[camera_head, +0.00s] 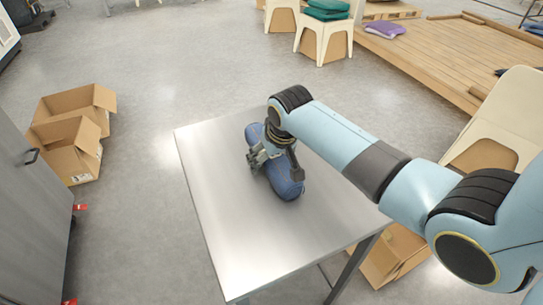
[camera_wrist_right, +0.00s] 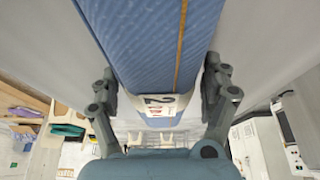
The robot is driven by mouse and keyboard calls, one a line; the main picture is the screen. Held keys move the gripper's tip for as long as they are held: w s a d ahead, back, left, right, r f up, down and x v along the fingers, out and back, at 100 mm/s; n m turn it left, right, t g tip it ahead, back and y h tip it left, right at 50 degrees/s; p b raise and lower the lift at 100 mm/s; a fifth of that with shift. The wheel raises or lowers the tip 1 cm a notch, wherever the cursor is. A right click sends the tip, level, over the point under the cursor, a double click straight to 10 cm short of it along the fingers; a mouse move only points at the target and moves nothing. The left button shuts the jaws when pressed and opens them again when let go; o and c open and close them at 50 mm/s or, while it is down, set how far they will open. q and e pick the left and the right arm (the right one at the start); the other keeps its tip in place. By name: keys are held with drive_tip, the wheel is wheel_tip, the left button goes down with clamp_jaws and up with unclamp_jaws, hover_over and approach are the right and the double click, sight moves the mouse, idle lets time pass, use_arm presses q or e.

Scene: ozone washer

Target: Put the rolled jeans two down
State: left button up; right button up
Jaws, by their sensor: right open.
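The rolled jeans two (camera_head: 287,186) are a blue denim roll lying on the metal table (camera_head: 230,230), towards its far half. In the right wrist view the roll (camera_wrist_right: 150,45) shows an orange stitch line and a white label with a 2. My right gripper (camera_head: 262,158) is over the roll and hides its middle. Its two fingers (camera_wrist_right: 160,95) are open, one on each side of the roll. I cannot tell whether they touch the denim. My left gripper is not in view.
The front and left of the tabletop are bare. Open cardboard boxes (camera_head: 75,150) stand on the floor at left, beside a grey cabinet (camera_head: 30,215). Another box (camera_head: 395,255) is at the table's right. Chairs (camera_head: 325,35) and a wooden platform (camera_head: 450,60) are behind.

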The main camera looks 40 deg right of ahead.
drive_tip(key=shift+r, duration=0.1)
drive_tip(key=p+v, duration=0.1)
drive_tip(key=v, duration=1.1)
